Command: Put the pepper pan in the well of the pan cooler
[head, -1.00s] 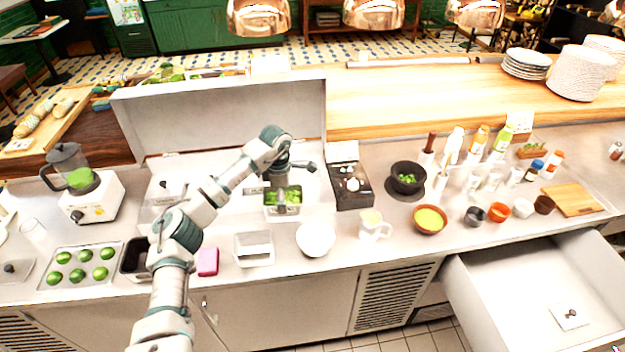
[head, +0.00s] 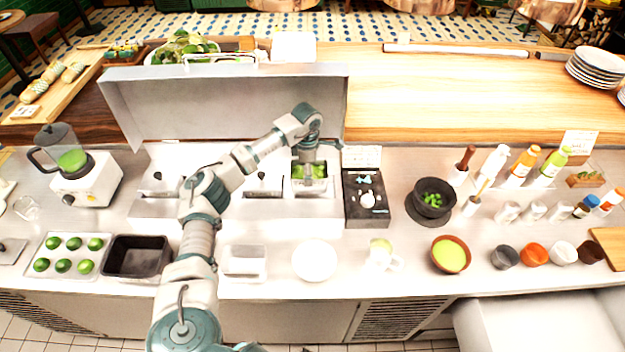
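The pan cooler (head: 235,213) is a pale metal box with its lid (head: 225,108) raised at the back. The pepper pan (head: 297,185), small and pale with green peppers in it, is at the cooler's right-hand well. I cannot tell whether it is fully down in the well or slightly above it. My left gripper (head: 316,176) points down over the pan at the peppers. Its fingers are small and partly hidden, so its grip is unclear. My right gripper is not in view.
A black tray (head: 135,257), a clear container (head: 245,263) and a white bowl (head: 315,260) stand in front of the cooler. A dark scale-like box (head: 367,213) is close on its right. A blender (head: 75,175) stands to the left.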

